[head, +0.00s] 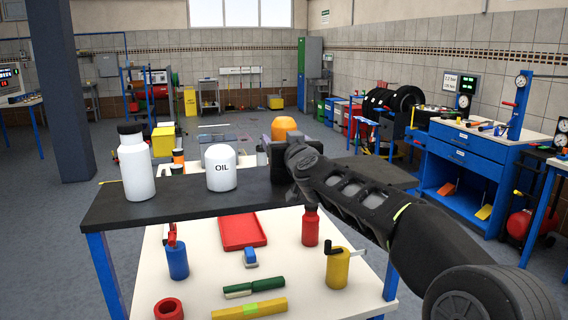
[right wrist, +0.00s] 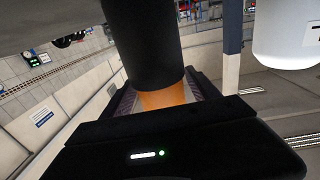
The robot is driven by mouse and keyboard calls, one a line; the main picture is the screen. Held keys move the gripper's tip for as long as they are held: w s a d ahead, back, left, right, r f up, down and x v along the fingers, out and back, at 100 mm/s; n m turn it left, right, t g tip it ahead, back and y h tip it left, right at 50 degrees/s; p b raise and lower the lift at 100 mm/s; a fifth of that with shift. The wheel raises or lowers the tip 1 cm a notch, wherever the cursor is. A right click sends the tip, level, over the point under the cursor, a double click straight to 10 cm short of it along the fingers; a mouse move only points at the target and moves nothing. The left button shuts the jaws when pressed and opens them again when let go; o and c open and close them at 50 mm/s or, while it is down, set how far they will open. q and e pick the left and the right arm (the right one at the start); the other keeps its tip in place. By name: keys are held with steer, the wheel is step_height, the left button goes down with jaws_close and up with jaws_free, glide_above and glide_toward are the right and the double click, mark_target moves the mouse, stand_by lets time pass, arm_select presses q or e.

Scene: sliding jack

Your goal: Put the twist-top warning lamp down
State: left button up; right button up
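The warning lamp shows in the head view as an orange dome (head: 284,128) above my right gripper (head: 278,152), at the right part of the dark upper shelf (head: 180,203). In the right wrist view the lamp has a thick black cylinder (right wrist: 145,45) and an orange part (right wrist: 163,98) between the fingers. My right gripper is shut on the lamp, with finger pads on both sides of the orange part. My left gripper is not in view.
A white OIL container (head: 220,168) and a white bottle with a black cap (head: 136,163) stand on the shelf to the left. The shelf between the OIL container and my gripper is clear. Below, a white tabletop (head: 205,270) holds a red tray (head: 242,231) and several small items.

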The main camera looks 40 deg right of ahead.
jaws_close()
stand_by(0.6)
steer(key=shift+r, duration=0.1)
